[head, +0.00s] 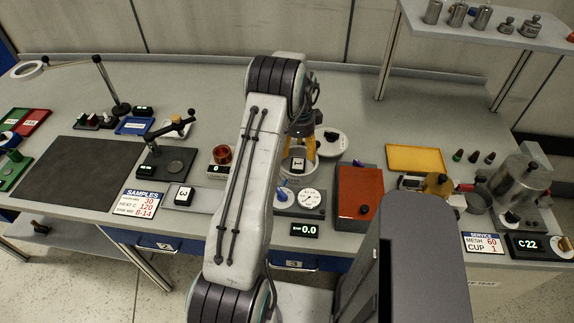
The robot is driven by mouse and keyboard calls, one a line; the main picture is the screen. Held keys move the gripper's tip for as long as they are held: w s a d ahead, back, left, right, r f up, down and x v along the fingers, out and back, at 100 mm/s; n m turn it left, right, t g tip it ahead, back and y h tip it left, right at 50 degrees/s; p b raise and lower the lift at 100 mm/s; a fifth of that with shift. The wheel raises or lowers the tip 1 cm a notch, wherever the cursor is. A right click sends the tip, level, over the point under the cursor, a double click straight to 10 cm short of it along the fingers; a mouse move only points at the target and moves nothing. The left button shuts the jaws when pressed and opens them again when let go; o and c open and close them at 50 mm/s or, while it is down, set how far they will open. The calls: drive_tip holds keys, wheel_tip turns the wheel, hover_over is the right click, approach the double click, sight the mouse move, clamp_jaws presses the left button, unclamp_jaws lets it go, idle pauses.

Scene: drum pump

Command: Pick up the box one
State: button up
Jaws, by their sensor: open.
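A small black box (298,167) with a white label sits in a round pale dish (286,173) near the middle of the bench. Its mark looks like a single stroke, but it is small and hard to read. My gripper (301,156), with orange-yellow fingers, is at this box, its fingers pointing down. The fingers look apart, partly hidden behind my white arm. I cannot tell whether they touch the box. A similar box labelled 3 (183,195) sits on a grey plate to the left.
A gauge unit (311,201) and a red-brown box (360,191) stand close, in front and to the right. A round white-topped item (331,142) is behind to the right. A yellow tray (416,158) lies further right. A dark mat (75,172) at left is bare.

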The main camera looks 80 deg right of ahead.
sight(298, 163)
drive_tip(key=shift+a+f+b, duration=0.15)
drive_tip(key=shift+f+b, duration=0.6)
drive_tip(key=shift+f, duration=1)
drive_tip(key=shift+a+f+b, duration=0.1)
drive_tip(key=shift+f+b, duration=0.6)
drive_tip(key=shift+f, duration=1)
drive_tip(key=shift+d+f, duration=0.2)
drive_tip(key=shift+r, duration=0.2)
drive_tip(key=shift+c, duration=0.4)
drive_tip(key=c, duration=0.8)
drive_tip(key=shift+r, duration=0.1)
